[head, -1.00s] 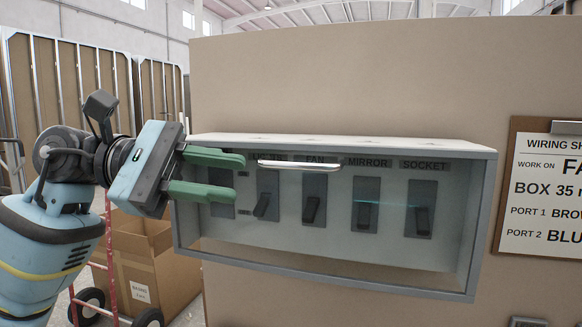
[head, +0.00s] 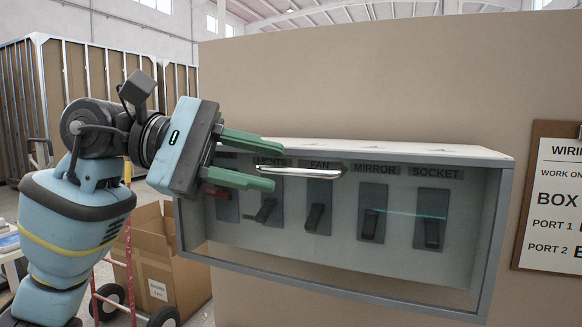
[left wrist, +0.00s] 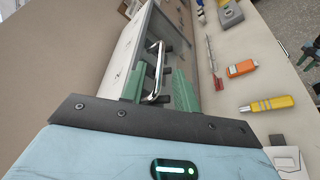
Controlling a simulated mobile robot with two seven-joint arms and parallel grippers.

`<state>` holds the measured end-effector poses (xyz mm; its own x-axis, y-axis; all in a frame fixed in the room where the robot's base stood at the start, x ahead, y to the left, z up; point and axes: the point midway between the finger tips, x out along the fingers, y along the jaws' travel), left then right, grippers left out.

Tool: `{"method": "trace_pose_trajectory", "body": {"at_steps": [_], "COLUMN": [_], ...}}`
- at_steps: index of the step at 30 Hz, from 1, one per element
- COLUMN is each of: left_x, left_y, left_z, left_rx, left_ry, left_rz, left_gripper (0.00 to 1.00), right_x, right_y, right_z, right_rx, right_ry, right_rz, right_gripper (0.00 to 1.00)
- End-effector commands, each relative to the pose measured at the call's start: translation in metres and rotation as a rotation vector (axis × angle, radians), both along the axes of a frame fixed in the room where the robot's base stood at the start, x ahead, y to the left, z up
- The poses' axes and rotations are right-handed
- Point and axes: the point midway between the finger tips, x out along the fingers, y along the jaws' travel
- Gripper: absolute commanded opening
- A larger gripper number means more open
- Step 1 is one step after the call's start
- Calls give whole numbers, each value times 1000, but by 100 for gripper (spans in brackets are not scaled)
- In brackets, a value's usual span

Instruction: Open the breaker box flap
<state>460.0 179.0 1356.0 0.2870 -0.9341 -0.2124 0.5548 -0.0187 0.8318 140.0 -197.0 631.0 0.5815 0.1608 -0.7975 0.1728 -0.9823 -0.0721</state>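The breaker box (head: 487,225) is a grey-framed box on a tan panel. Its clear front flap (head: 330,260) is down, with labelled switches behind it. A chrome bar handle (head: 318,172) sits near the flap's top edge. My left gripper (head: 265,163) is open at the handle's left end, one green finger above and one below. In the left wrist view the handle (left wrist: 156,75) shows between the spread fingers (left wrist: 158,88), with gaps visible beside it. Contact cannot be told. My right gripper is out of view.
A clipboard with a wiring sheet (head: 555,200) hangs right of the box. A cardboard carton (head: 160,265) on a red hand truck stands at lower left. The left wrist view shows a yellow-handled tool (left wrist: 266,104) and an orange item (left wrist: 241,69) on a surface.

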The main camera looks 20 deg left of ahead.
Motion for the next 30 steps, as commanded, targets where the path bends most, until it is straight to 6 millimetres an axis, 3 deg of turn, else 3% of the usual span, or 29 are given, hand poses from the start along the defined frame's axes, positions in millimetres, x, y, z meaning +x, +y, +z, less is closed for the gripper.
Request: {"method": "trace_pose_trajectory", "body": {"at_steps": [9, 20, 27, 30], "left_x": [10, 12, 12, 12], "left_y": [-36, -41, -41, -41], "left_z": [-7, -9, -9, -9], "left_rx": [1, 0, 0, 0], "left_ry": [-1, 0, 0, 0], "left_rz": [-2, 0, 0, 0], "left_gripper": [31, 31, 1, 0], "right_x": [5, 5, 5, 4], "right_y": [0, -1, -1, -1], "right_z": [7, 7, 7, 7], "right_rx": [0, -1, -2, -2], "right_ry": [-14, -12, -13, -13], "right_rz": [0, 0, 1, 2], "right_gripper": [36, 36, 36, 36]}}
